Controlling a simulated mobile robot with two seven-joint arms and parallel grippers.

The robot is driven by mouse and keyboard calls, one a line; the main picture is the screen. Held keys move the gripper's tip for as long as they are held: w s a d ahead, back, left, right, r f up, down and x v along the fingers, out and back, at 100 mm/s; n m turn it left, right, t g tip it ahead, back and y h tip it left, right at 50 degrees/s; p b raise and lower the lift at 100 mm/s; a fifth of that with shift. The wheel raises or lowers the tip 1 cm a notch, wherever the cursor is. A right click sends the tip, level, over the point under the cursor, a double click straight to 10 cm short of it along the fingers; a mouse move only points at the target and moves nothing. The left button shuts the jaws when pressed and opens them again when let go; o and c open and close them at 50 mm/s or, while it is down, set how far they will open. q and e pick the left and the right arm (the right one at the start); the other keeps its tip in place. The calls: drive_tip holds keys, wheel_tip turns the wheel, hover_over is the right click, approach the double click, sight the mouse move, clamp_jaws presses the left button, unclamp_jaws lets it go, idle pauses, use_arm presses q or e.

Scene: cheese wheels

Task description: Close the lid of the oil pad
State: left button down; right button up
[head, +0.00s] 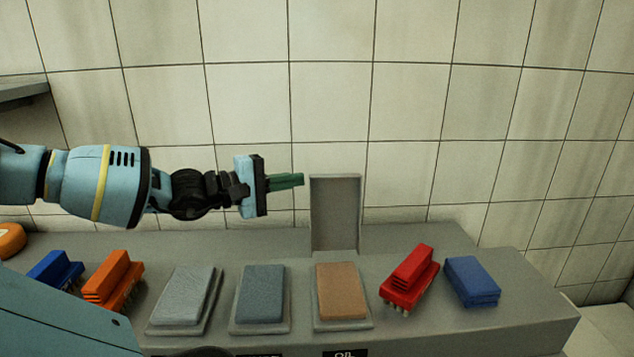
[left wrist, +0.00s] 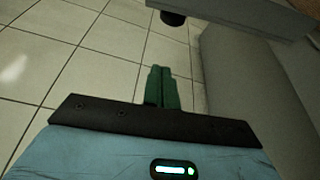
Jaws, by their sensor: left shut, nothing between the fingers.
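The oil pad (head: 341,291) is an orange-tan block in a grey tray on the counter, with a partly cut-off dark label (head: 345,353) below it. Its grey lid (head: 335,213) stands upright, open, at the tray's back edge. My left gripper (head: 301,180) has green fingers, shut and empty, pointing right just left of the lid's upper left edge. A small gap shows between them in the head view; the depth between them is hard to tell. The shut fingers also show in the left wrist view (left wrist: 161,84). My right gripper is not in view.
On the grey counter (head: 420,337), a grey pad (head: 184,294) and a blue-grey pad (head: 262,293) lie left of the oil pad. A red brush (head: 410,277) and a blue block (head: 472,281) lie right. Orange (head: 113,280) and blue (head: 55,270) brushes lie far left. A tiled wall stands behind.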

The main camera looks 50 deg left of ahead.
sight(318, 183)
use_arm(q)
drive_tip(key=shift+w+d+r+p, duration=0.1)
drive_tip(key=shift+w+d+p, duration=0.1)
drive_tip(key=shift+w+d, duration=0.45)
drive_tip(key=shift+w+d+r+p, duration=0.1)
drive_tip(key=shift+w+d+p, duration=0.2)
drive_tip(key=shift+d, duration=0.65)
drive_tip(key=shift+w+d+p, duration=0.15)
drive_tip(key=shift+w+d, duration=0.3)
drive_tip(key=shift+d, duration=0.35)
drive_tip(key=shift+w+f, duration=0.1)
